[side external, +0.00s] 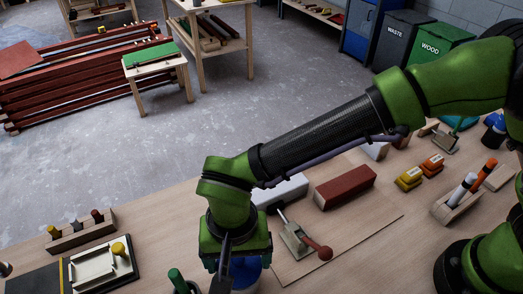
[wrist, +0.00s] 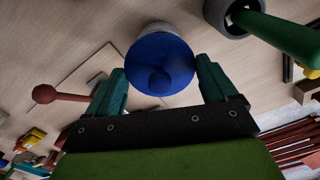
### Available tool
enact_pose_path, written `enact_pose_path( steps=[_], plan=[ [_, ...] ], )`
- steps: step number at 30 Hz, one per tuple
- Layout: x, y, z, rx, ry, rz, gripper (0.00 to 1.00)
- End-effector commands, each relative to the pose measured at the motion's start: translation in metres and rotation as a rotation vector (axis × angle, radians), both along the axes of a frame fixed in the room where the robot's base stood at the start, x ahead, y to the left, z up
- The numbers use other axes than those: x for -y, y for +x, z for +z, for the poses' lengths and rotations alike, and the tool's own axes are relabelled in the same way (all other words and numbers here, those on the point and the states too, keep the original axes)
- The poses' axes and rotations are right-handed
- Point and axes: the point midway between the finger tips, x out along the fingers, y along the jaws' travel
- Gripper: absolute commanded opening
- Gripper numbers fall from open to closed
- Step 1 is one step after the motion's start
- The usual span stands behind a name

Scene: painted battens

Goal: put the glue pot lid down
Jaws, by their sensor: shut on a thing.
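The glue pot lid (wrist: 160,60) is a blue disc with a round knob in the middle. My gripper (wrist: 162,68) is shut on it in the wrist view, with one teal finger at each side of its rim. A pale grey rounded thing (wrist: 158,27) shows just behind the lid, perhaps the pot; I cannot tell whether the lid touches it. In the side view my gripper (side external: 236,258) points down at the front of the bench, and the blue lid (side external: 246,268) shows partly behind the fingers. Its underside is hidden.
A green-handled tool (side external: 177,278) stands in a grey holder (wrist: 222,14) close to the gripper. A red-brown block (side external: 344,187) and a yellow-knobbed tray (side external: 97,268) are nearby.

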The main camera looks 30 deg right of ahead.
Motion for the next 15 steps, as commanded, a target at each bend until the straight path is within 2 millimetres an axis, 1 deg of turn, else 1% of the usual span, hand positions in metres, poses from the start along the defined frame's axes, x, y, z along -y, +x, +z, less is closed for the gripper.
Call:
enact_pose_path(
  steps=[1, 3, 6, 9, 11, 12, 14, 15],
  plan=[
    [-0.001, 0.001, 0.013, 0.004, 0.005, -0.001, 0.57],
    [-0.001, 0.001, 0.028, 0.005, 0.006, 0.000, 0.57],
    [-0.001, 0.001, 0.047, 0.004, 0.005, 0.000, 0.57],
    [0.000, 0.001, 0.062, 0.003, 0.002, -0.002, 0.57],
    [0.001, 0.003, 0.064, -0.003, -0.005, -0.006, 0.57],
    [0.003, 0.005, 0.062, -0.010, -0.014, -0.013, 0.57],
    [0.003, 0.015, 0.056, -0.015, -0.022, -0.032, 0.57],
    [0.002, 0.025, 0.051, -0.019, -0.025, -0.049, 0.57]
  ],
)
